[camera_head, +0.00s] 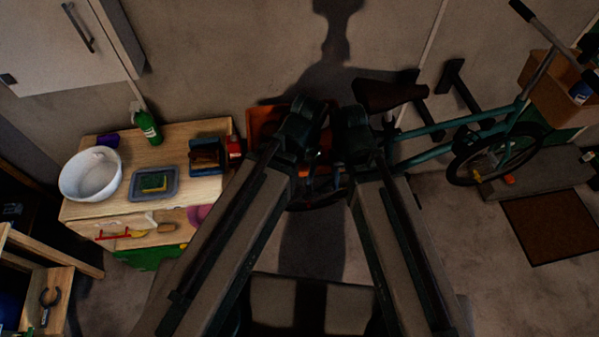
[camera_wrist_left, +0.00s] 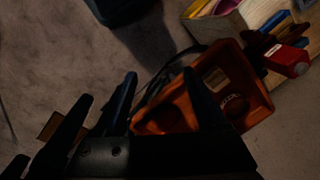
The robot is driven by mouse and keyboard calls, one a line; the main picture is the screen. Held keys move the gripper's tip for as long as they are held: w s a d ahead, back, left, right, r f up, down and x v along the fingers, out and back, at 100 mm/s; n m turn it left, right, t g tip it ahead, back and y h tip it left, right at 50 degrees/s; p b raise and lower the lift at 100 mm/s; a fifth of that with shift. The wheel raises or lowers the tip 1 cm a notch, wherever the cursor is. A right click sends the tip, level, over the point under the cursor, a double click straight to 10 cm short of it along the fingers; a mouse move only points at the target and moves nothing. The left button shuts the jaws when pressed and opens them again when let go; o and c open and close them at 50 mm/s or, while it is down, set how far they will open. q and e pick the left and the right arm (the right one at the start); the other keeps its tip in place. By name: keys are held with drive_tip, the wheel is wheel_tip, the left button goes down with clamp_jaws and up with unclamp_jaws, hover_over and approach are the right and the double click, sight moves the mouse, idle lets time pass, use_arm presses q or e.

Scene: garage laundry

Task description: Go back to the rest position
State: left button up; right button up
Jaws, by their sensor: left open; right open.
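My two arms reach forward side by side in the head view, with their dark elbow joints close together. In the head view the crate (camera_head: 262,122) is partly covered by my left arm.
A wooden cabinet (camera_head: 196,134) at left carries a white basin (camera_head: 90,175), a grey tray (camera_head: 153,197) with a sponge, and a green bottle (camera_head: 147,125). A teal bicycle (camera_head: 440,127) stands at right.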

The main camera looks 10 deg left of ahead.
use_arm(q)
drive_tip(key=shift+s+d+n, duration=0.3)
drive_tip(key=shift+s+n, duration=0.3)
drive_tip(key=shift+s, duration=0.05)
drive_tip(key=shift+f, duration=0.1)
wheel_tip(320, 180, down, 12)
drive_tip(key=b, duration=1.2)
drive_tip(key=shift+f+b, duration=0.15)
drive_tip(key=shift+b, duration=0.15)
